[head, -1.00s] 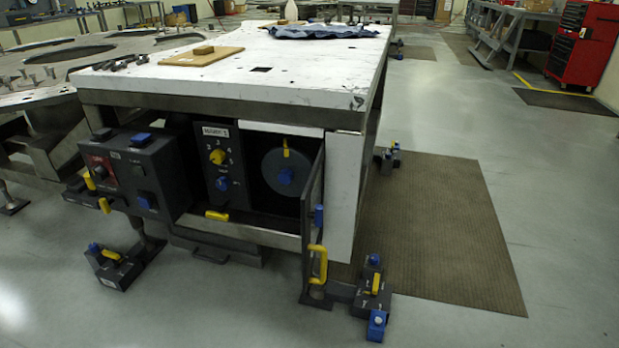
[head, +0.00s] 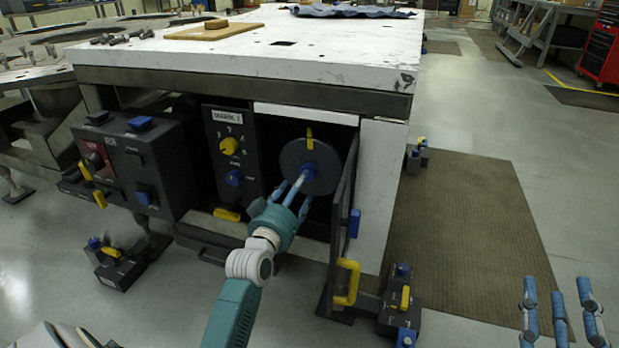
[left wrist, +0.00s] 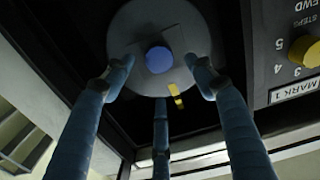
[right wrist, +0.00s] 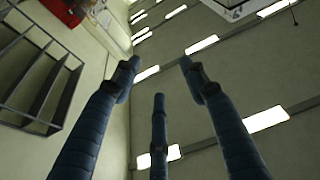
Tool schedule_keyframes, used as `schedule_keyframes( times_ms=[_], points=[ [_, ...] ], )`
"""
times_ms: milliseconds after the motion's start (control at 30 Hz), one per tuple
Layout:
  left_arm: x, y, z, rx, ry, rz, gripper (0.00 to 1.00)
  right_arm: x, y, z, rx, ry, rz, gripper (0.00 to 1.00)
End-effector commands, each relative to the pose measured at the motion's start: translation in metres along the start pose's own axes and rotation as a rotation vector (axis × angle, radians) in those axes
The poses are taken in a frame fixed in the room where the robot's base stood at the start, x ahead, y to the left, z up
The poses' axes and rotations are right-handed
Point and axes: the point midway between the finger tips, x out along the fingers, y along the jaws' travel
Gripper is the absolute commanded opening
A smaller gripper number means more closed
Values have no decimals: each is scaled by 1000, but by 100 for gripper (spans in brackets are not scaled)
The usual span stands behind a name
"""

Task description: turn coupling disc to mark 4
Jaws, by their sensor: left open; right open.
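The grey coupling disc (head: 291,156) sits in an open bay under the white table, with a yellow tab (head: 309,138) at its top edge. In the left wrist view the disc (left wrist: 130,35) shows a blue hub (left wrist: 159,60), with the tab at its lower right. My left gripper (head: 302,188) is open in front of the disc, its fingers spread around the hub. Whether the fingertips touch the disc is unclear.
Left of the disc, a dark panel (head: 215,150) has a yellow knob (head: 229,146), a blue knob and a label reading MARK 1 (left wrist: 290,92). An open door (head: 345,210) with a yellow handle (head: 347,282) stands close to the right of my left gripper.

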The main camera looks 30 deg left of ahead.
Motion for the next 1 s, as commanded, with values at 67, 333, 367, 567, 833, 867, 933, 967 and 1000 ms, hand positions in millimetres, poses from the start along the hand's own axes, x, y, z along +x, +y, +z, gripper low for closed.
schedule_keyframes(
  times_ms=[67,333,367,567,833,867,933,967,1000],
  points=[
    [12,0,1,0,2,0,56,-1,-2,-14,3,76,-4,44],
    [47,0,1,1,0,0,56,-12,-8,-70,14,332,-16,44],
    [50,0,1,1,0,0,56,-14,-8,-76,15,357,-17,44],
    [64,0,1,1,-1,0,56,-26,-10,-101,21,478,-21,44],
    [69,0,0,2,-1,0,56,-31,-11,-111,23,521,-23,44],
    [69,0,0,2,-1,0,56,-31,-11,-111,23,521,-23,44],
    [69,0,0,2,-1,0,56,-31,-11,-111,23,521,-23,44],
    [69,0,0,2,-1,0,56,-31,-11,-111,23,521,-23,44],
    [69,0,0,2,-2,0,54,-31,-11,-110,23,520,-23,44]
  ],
)
